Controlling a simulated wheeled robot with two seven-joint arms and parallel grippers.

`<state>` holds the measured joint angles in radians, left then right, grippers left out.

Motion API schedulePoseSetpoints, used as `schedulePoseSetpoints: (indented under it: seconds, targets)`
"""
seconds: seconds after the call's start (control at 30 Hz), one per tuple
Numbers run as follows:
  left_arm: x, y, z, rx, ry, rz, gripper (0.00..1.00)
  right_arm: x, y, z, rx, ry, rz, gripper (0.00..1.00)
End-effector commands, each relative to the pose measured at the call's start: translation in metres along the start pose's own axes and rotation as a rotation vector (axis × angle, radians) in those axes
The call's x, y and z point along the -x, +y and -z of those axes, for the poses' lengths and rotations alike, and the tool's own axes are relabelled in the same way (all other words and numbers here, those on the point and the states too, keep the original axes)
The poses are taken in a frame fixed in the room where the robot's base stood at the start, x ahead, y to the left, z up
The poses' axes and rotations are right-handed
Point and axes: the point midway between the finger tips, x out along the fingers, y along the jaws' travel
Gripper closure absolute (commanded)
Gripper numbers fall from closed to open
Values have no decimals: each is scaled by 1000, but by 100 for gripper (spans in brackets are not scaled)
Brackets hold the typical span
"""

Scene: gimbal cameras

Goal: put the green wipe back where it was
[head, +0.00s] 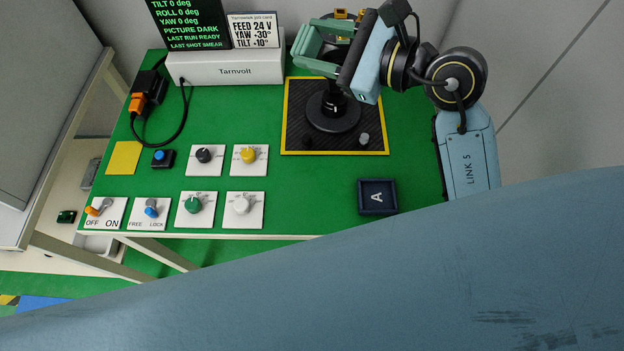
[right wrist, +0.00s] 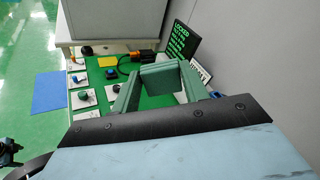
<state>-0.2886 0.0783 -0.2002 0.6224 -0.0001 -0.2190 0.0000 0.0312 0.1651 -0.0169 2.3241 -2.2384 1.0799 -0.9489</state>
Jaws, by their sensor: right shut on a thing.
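My right gripper (head: 308,46) reaches in from the right, above the back of the green bench and beside the black gimbal stand (head: 332,110). Its green fingers are shut on a flat green piece, which looks like the green wipe (head: 301,40). In the right wrist view the green wipe (right wrist: 160,78) spans the space between the fingertips, held up off the bench. Its colour nearly matches the fingers, so its edges are hard to tell. My left gripper is not in view.
A yellow-edged dark mat (head: 293,120) holds the gimbal. A white Tarnvolt box (head: 228,70), dark screen (head: 186,22) and card (head: 255,33) stand behind. Knobs and switches fill the left; a yellow square (head: 124,157) lies there. A box marked A (head: 377,197) sits front right. Bare green lies between.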

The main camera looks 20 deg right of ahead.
Motion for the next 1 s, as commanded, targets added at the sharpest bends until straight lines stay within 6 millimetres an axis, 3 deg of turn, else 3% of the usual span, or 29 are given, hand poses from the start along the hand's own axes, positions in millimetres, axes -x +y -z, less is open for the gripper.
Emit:
schedulePoseSetpoints:
  seconds: [0.1, 0.2, 0.37, 0.5, 0.6, 0.73, 1.0]
  targets:
    - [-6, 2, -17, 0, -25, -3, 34, -35, 45, -10, 76, 53, -298, 77]
    - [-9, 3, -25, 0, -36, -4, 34, -51, 83, -7, 169, 119, -556, 77]
    - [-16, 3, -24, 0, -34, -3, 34, -59, 138, 15, 429, 241, -971, 77]
    - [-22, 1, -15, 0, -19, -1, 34, -50, 170, 52, 731, 330, -1248, 77]
    - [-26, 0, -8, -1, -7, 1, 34, -36, 180, 84, 951, 375, -1378, 77]
    - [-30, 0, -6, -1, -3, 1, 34, -12, 177, 126, 1185, 417, -1462, 77]
    - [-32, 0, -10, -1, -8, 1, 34, 5, 173, 160, 1318, 429, -1489, 77]
